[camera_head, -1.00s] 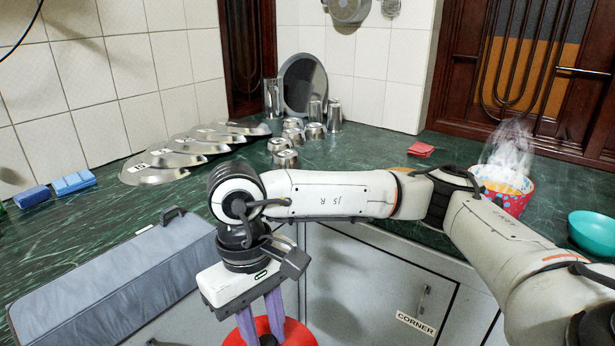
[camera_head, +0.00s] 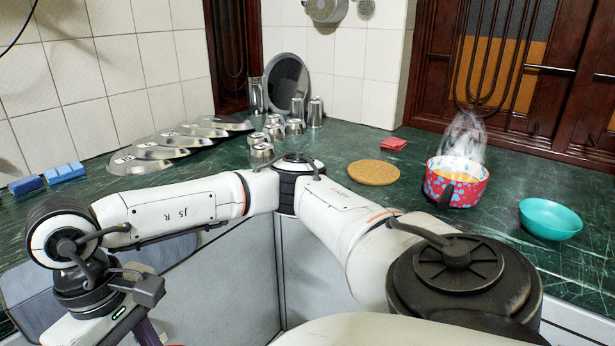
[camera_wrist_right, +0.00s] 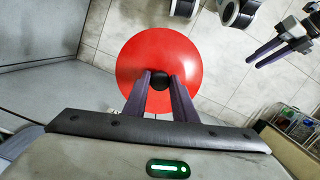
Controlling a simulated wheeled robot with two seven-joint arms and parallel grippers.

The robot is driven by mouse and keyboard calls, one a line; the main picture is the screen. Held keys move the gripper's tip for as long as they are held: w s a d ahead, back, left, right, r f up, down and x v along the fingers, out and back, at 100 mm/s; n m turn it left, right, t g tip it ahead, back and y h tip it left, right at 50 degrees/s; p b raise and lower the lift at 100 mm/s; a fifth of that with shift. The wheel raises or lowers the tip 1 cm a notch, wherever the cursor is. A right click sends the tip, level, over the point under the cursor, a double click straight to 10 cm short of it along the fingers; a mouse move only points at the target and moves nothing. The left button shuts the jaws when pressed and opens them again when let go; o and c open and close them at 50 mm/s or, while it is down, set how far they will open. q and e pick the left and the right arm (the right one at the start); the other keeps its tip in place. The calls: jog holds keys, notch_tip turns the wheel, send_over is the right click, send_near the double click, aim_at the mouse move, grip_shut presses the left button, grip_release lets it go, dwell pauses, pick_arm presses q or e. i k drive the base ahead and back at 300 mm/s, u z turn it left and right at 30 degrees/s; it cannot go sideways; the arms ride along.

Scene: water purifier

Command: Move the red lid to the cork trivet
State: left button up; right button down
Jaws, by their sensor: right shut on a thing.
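The red lid (camera_wrist_right: 152,52) shows in the right wrist view as a round red disc with a black knob. My right gripper (camera_wrist_right: 160,79) is shut on the knob and holds the lid over the tiled floor, clear of the counter. In the head view the right arm reaches to the lower left; its fingertips and the lid are out of frame. The cork trivet (camera_head: 373,173), a flat tan disc, lies bare on the green counter. My left gripper (camera_wrist_right: 266,52) shows at the upper right of the right wrist view, its two fingers apart and empty.
A steaming red dotted pot (camera_head: 455,183) stands right of the trivet, with a teal bowl (camera_head: 550,219) beyond it. Metal cups (camera_head: 272,131) and steel lids (camera_head: 155,152) stand left. Counter around the trivet is free.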

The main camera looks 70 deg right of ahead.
aim_at(360, 170)
jog(key=k, duration=0.9)
jog(key=z, duration=1.65)
jog(key=i, duration=0.15)
jog(key=u, duration=0.2)
